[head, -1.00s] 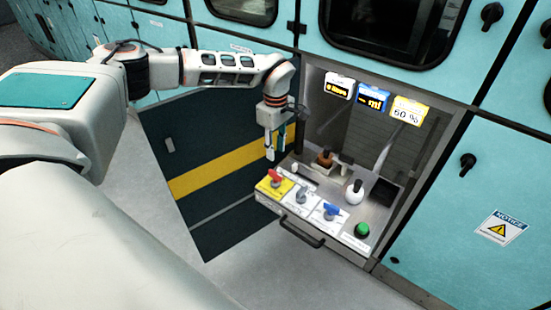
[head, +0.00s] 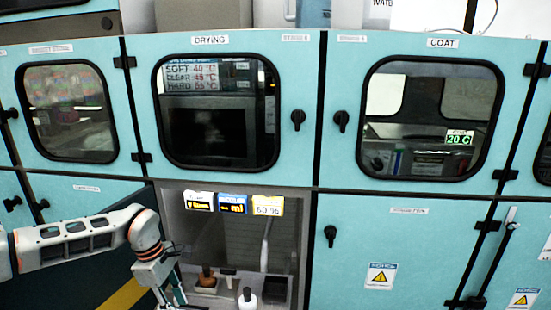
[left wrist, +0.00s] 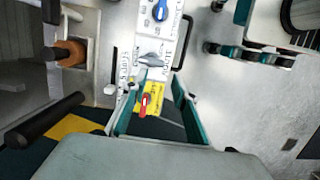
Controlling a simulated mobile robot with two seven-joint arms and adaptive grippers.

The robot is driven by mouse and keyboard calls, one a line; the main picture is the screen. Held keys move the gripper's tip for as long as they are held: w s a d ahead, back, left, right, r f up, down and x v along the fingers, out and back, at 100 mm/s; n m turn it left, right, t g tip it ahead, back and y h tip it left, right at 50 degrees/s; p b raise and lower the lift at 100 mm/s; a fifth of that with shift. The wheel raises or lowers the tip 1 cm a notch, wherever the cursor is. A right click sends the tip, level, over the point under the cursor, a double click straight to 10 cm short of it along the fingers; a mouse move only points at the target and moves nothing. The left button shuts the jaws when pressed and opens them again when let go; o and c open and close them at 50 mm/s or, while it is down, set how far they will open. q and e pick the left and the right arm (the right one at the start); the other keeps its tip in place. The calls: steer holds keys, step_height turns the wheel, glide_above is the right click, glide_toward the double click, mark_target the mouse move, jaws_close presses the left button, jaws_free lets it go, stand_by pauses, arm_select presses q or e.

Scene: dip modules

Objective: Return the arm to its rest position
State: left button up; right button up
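My left arm comes in from the left in the head view and bends down at the wrist. My left gripper (head: 172,300) is at the lower edge, left of the open bay's controls. In the left wrist view its two teal-lined fingers are apart (left wrist: 152,100), with nothing held. Between them shows a red knob (left wrist: 145,103) on a yellow plate; I cannot tell whether they touch it.
The bay holds a brown-knobbed handle (head: 207,278), a white bottle-like handle (head: 247,299) and small displays (head: 233,204). Teal cabinet doors with windows (head: 218,110) surround it.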

arm_select(q)
steer(key=s+d+f+n+g+h, duration=0.1)
steer(key=s+d+h, duration=0.35)
steer(key=d, duration=0.65)
steer(key=s+d+f+n+g+h, duration=0.1)
steer(key=s+d+n+h, duration=0.3)
steer(key=d, duration=0.8)
steer(key=s+d+r+n+t+h, duration=0.2)
steer(key=d+r+n+t+h, duration=0.65)
steer(key=n, duration=0.85)
steer(key=a+f+n+t+y, duration=0.8)
steer(key=a+n+t+y, duration=0.15)
steer(key=n, duration=0.75)
steer(key=s+a+f+n+g+y, duration=0.4)
steer(key=s+a+f+n+y, duration=0.3)
steer(key=s+a+f+n, duration=0.4)
step_height(320, 180, down, 4)
steer(key=shift+s+a+f+n+g, duration=0.3)
steer(key=shift+s+a+g, duration=0.15)
steer(key=shift+a, duration=0.8)
